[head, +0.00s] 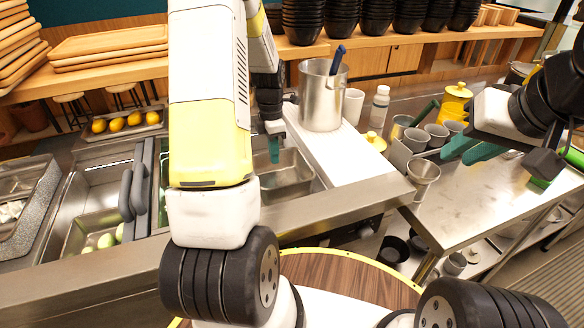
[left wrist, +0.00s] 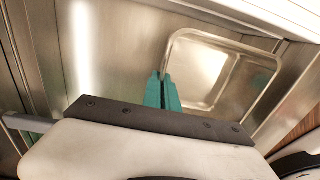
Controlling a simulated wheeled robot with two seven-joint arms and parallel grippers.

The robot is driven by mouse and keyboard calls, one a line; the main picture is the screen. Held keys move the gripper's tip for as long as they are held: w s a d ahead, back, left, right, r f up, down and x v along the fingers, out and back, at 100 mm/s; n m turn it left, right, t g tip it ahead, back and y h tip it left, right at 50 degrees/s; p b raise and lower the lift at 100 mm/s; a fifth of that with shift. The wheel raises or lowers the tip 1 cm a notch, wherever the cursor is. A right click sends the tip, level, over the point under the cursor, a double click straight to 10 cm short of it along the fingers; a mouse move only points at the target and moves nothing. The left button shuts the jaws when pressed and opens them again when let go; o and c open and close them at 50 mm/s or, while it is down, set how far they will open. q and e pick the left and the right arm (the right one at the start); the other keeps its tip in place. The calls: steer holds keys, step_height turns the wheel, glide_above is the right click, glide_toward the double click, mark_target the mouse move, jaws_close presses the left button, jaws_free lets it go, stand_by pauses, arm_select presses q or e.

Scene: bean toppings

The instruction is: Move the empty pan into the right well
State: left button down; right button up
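The empty metal pan (head: 290,180) is in the counter opening right of centre, partly hidden by my left arm. In the left wrist view the pan (left wrist: 222,98) shows its bare inside and rounded rim. My left gripper (head: 273,148) points down at the pan's left side. In the left wrist view its teal fingers (left wrist: 162,92) are close together at the pan's left rim, and the rim runs in between them. My right gripper (head: 470,150) hangs over the right-hand steel table with its teal fingers apart, holding nothing.
A steel pot (head: 322,98) stands on a white board (head: 350,150) right of the pan. Grey cups (head: 416,139) and a yellow canister (head: 455,103) are near my right gripper.

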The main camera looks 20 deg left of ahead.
mark_target(275, 172)
arm_select(q)
step_height(275, 172, down, 7)
steer(key=shift+f, duration=0.15)
steer(key=shift+f, duration=0.1)
stand_by(0.3)
steer(key=c, duration=1.7)
jaws_free()
